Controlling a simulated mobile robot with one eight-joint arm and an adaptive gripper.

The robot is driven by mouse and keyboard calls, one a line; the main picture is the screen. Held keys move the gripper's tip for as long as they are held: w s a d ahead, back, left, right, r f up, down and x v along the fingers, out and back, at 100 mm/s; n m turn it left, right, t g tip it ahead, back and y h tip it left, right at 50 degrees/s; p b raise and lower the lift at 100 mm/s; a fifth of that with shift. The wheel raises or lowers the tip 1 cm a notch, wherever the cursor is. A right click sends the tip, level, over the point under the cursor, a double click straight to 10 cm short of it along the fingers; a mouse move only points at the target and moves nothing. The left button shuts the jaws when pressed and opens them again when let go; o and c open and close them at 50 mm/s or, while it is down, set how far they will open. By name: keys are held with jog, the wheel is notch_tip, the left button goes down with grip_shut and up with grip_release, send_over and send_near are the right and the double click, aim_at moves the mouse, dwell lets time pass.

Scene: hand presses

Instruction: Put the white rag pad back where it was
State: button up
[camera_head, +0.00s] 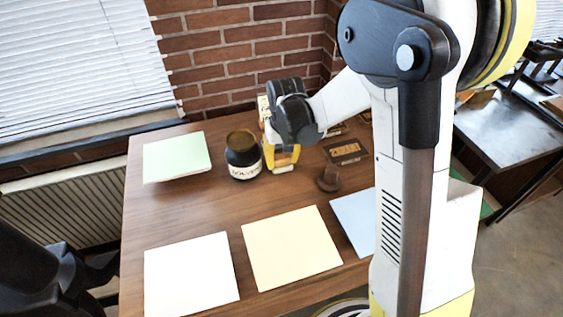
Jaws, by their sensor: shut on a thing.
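A flat white square pad (190,274), which I take for the white rag pad, lies on the wooden table (205,212) at its front left corner. My gripper (283,162) is low over the back of the table, well apart from this pad. My wrist hides most of the gripper and its fingertips. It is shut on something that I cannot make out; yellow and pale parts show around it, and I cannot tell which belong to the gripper.
A cream pad (290,246) and a blue pad (355,220) lie right of the white one. A green pad (177,156) lies at the back left. A dark labelled jar (243,158), a small brown knob-shaped thing (328,179) and a dark plaque (345,151) stand near my gripper.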

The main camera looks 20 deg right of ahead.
aim_at(283, 167)
jog(key=shift+r, duration=0.1)
jog(key=shift+f, duration=0.2)
jog(key=o, duration=1.2)
notch_tip(283, 167, up, 12)
jog(key=s+p, duration=0.2)
jog(key=p, duration=0.2)
jog(key=s+r+t, duration=0.2)
jog(key=s+r, duration=0.1)
jog(key=s, duration=0.3)
jog(key=s+r+t, duration=0.2)
jog(key=s+r, duration=0.1)
jog(key=s, duration=0.3)
jog(key=s+r+t, duration=0.1)
jog(key=s+r, duration=0.2)
jog(key=s, duration=0.3)
jog(key=shift+r+t, duration=0.15)
jog(key=shift+t, duration=0.25)
